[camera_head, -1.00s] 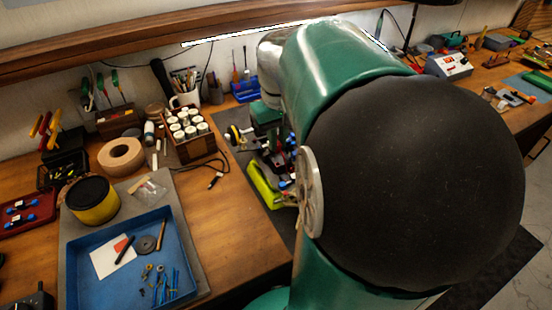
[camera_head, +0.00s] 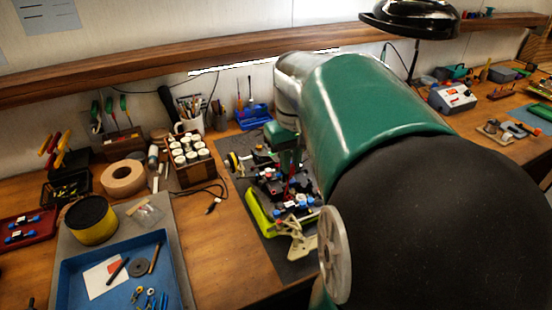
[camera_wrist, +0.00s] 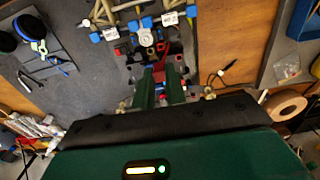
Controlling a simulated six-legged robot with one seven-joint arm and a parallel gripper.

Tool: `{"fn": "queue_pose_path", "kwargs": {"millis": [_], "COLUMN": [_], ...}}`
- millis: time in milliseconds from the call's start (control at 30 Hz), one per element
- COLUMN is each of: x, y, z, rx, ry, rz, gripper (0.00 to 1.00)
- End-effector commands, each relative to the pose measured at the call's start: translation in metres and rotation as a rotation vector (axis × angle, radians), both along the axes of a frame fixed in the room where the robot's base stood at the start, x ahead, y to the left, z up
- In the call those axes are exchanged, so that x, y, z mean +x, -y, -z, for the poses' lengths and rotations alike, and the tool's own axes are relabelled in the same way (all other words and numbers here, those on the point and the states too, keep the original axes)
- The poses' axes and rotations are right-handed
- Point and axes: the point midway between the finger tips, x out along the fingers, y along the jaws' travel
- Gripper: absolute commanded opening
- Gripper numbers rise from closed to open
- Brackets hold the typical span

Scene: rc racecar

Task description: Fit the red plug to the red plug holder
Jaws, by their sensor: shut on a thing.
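My gripper (camera_wrist: 160,85) points down over the RC car, with its two green fingers close together. A red piece, seemingly the red plug (camera_wrist: 158,73), shows between the fingertips, and they are shut on it. The car's chassis (camera_head: 272,182) lies on a dark mat, with blue and red parts on it. Whether the plug touches the car is unclear. In the head view my arm hides part of the car.
Left of the car are a blue tray (camera_head: 69,272), a yellow tin (camera_head: 92,232), a tape roll (camera_head: 122,179) and a wooden box of white-capped bottles (camera_head: 170,168). A black cable (camera_head: 213,203) lies beside the mat. Bare wood (camera_head: 220,250) shows left of the mat.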

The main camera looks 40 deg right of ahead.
Motion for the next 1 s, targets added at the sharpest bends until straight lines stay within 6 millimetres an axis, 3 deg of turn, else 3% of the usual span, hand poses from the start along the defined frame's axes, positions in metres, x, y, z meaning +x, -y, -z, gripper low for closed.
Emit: {"fn": "queue_pose_path", "kwargs": {"millis": [467, 1000], "x": [0.007, 0.004], "y": [-0.004, -0.003], "z": [0.003, 0.048], "rx": [0.001, 0.002], "ry": [-0.001, -0.002], "rz": [0.0, -0.001], "gripper": [0.0, 0.0]}}
